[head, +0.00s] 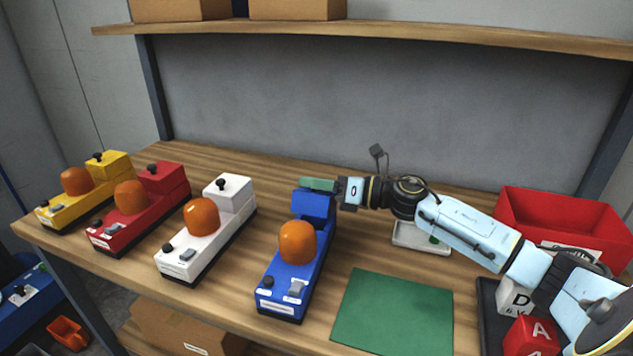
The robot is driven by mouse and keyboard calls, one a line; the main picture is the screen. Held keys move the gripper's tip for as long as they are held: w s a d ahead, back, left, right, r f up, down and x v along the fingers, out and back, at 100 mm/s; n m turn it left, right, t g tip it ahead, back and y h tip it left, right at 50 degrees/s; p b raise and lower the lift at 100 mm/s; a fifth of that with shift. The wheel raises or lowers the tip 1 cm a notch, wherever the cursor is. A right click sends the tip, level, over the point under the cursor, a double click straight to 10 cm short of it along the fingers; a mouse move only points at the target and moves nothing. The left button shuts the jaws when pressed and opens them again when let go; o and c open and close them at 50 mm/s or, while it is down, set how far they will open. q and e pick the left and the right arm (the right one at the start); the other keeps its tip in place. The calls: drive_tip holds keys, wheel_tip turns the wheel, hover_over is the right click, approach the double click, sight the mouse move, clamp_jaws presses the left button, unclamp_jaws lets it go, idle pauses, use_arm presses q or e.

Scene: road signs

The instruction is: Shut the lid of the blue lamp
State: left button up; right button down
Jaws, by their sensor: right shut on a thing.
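The blue lamp (288,272) stands on the wooden table, with an orange dome and small controls at its near end. Its blue lid (313,206) is at the far end of the body. My right gripper (318,185) reaches in from the right and is shut at the top of this lid. Its green fingers cover the spot where the other lamps have a black knob, so the knob is hidden. I cannot tell exactly how far the lid stands open. My left gripper is not in view.
White (206,233), red (138,206) and yellow (83,190) lamps stand to the left. A green mat (393,312) lies right of the blue lamp. A red bin (560,215), a white tray (405,236) and a dark tray with letter blocks (531,337) are further right. A shelf (400,34) hangs above.

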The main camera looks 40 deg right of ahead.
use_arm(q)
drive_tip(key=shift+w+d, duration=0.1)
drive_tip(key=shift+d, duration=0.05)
use_arm(e)
drive_tip(key=shift+s+a+f, duration=0.1)
drive_tip(key=shift+a+f, duration=0.05)
drive_tip(key=c, duration=1.3)
unclamp_jaws()
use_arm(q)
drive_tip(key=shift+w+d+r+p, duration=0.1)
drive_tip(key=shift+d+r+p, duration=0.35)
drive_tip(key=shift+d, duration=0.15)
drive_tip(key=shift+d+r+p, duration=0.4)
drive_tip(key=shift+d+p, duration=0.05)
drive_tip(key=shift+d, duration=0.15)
use_arm(e)
wheel_tip(320, 180, up, 10)
drive_tip(key=shift+r, duration=0.1)
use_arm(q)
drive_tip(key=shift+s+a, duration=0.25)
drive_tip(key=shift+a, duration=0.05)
